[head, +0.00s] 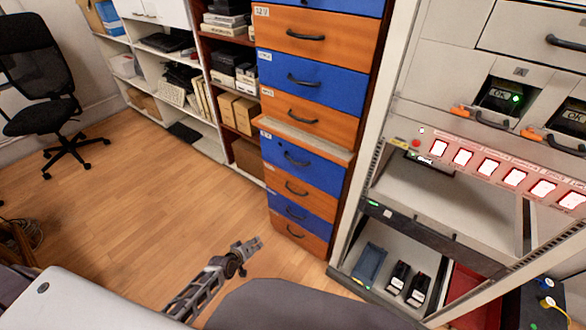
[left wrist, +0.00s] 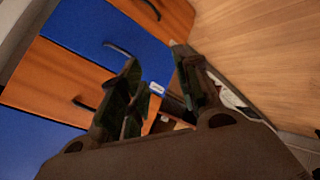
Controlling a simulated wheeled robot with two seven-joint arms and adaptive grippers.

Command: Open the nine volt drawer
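A tall cabinet holds a stack of blue and orange drawers with dark curved handles. A blue drawer (head: 300,164) just under a pale ledge has a small white label at its upper left; the labels are too small to read surely, so I cannot tell which drawer is the nine volt one. My left gripper (head: 247,248) is low in front of the cabinet's bottom drawers, apart from them. In the left wrist view its fingers (left wrist: 162,90) are spread with nothing held between them. Blue and orange drawer fronts with handles show there to the left, tilted. My right gripper is out of view.
An equipment rack (head: 350,225) with red-lit switches (head: 488,167) stands right of the cabinet. Shelves (head: 165,60) with boxes line the wall at left. A black office chair (head: 45,80) stands far left. The wood floor (head: 130,190) between is clear.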

